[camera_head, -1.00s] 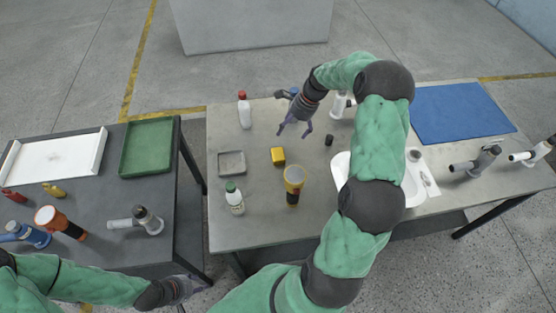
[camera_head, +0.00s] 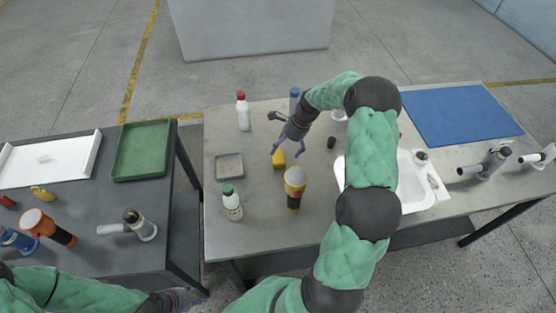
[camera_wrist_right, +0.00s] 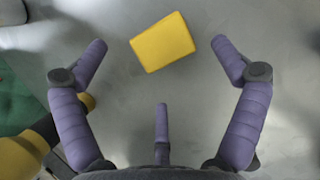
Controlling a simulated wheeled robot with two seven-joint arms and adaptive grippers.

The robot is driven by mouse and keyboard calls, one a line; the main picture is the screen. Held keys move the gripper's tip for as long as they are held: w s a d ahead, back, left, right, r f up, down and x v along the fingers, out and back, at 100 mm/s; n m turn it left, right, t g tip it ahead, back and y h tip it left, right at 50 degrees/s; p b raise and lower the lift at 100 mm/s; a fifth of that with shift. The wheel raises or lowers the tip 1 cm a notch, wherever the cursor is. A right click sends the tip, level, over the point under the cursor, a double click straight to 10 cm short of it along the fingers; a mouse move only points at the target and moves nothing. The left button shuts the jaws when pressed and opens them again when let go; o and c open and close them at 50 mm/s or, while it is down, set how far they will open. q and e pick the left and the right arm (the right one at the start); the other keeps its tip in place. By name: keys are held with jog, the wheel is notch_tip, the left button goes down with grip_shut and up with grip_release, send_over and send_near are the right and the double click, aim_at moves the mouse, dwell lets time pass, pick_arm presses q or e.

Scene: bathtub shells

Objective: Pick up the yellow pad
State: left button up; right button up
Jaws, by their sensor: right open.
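The yellow pad (camera_head: 278,160) lies on the grey table, partly hidden by my right gripper in the head view. In the right wrist view the yellow pad (camera_wrist_right: 162,42) shows whole, slightly turned, on the bare tabletop. My right gripper (camera_head: 286,153) is above and close to the pad. Its purple fingers (camera_wrist_right: 162,58) are spread, with the pad lying between and just beyond the fingertips. They hold nothing. My left gripper (camera_head: 188,298) is low at the bottom of the head view, away from the pad; its fingers are too unclear to read.
A yellow-black flashlight (camera_head: 295,188) stands just in front of the pad. A grey tray (camera_head: 229,166) and a green-capped bottle (camera_head: 231,203) are to the left. A red-capped bottle (camera_head: 243,111) stands behind. A dark cylinder (camera_head: 331,142) and white sink (camera_head: 412,190) are to the right.

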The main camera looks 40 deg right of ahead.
aim_at(279, 156)
jog(key=b+x, duration=0.1)
jog(key=x, duration=0.4)
jog(key=shift+d+b, duration=0.1)
jog(key=shift+b, duration=0.2)
jog(key=c, duration=1.1)
